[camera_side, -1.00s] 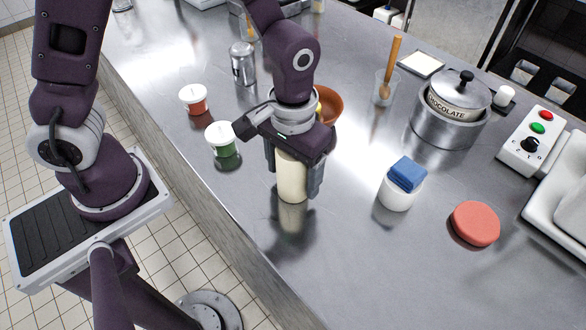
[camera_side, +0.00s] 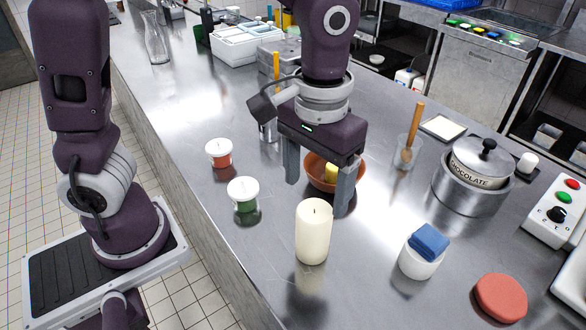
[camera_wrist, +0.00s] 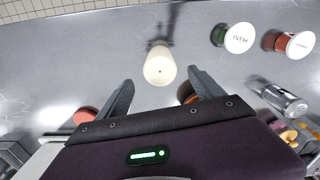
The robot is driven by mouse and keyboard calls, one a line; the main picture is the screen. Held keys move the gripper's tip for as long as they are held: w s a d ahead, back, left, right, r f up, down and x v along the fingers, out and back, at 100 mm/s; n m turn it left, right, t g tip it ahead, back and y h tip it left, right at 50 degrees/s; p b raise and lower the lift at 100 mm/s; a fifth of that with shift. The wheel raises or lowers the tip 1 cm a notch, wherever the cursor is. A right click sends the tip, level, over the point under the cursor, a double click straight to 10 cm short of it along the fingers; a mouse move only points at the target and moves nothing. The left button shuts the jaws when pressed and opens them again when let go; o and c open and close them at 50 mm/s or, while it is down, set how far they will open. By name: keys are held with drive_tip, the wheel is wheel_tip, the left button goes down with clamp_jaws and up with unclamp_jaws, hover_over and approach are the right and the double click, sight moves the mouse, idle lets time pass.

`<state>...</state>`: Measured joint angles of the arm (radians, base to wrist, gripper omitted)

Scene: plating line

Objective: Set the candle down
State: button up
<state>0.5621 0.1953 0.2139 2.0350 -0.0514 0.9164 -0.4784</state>
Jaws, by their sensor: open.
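The cream candle (camera_side: 313,232) stands upright on the steel counter in the side view, with nothing holding it. It also shows in the wrist view (camera_wrist: 160,67), seen from above, beyond the fingertips. My gripper (camera_side: 318,190) is open and empty. It hangs above and behind the candle, with its fingers apart and clear of it. In the wrist view my gripper's two fingers (camera_wrist: 158,80) are spread wide, and the candle lies ahead of the gap between them.
Green-filled (camera_side: 243,194) and red-filled (camera_side: 219,153) lidded cups stand left of the candle. An orange-brown bowl (camera_side: 318,181) sits behind my fingers. Counter in front is clear.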

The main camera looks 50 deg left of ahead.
drive_tip(key=s+a+r+m+t, duration=0.1)
drive_tip(key=s+a+r+t, duration=0.4)
drive_tip(key=s+a, duration=0.6)
wheel_tip(320, 180, up, 3)
drive_tip(key=shift+s+f+m+t, duration=0.15)
drive_tip(key=shift+s+m+t, duration=0.15)
drive_tip(key=shift+s+m, duration=0.1)
